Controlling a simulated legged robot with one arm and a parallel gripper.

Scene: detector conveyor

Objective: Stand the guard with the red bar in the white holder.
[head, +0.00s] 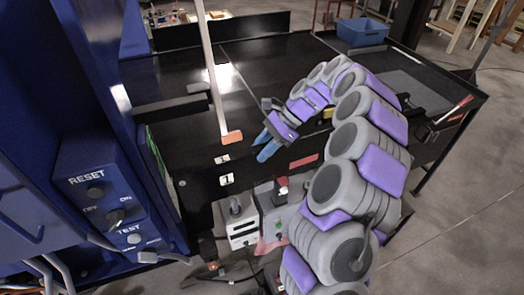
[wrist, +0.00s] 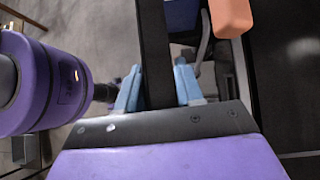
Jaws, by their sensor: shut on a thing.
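My gripper (head: 265,146) is at the table's near edge in the head view, with its blue fingertips shut on a black guard. In the wrist view the guard (wrist: 154,45) is a dark strip between the fingertips (wrist: 158,85), seen edge-on. In the head view what looks like its black face (head: 262,178) carries a white label marked 1 (head: 226,180) and a red bar (head: 303,161). Its exact outline blends with the dark table front. I cannot clearly make out a white holder.
A black table (head: 300,60) stretches behind my gripper. An upright post ends in an orange block (head: 232,138), which also shows in the wrist view (wrist: 232,18). A blue control box (head: 98,195) stands left. White-grey boxes (head: 240,222) sit below; a blue bin (head: 362,31) stands far back.

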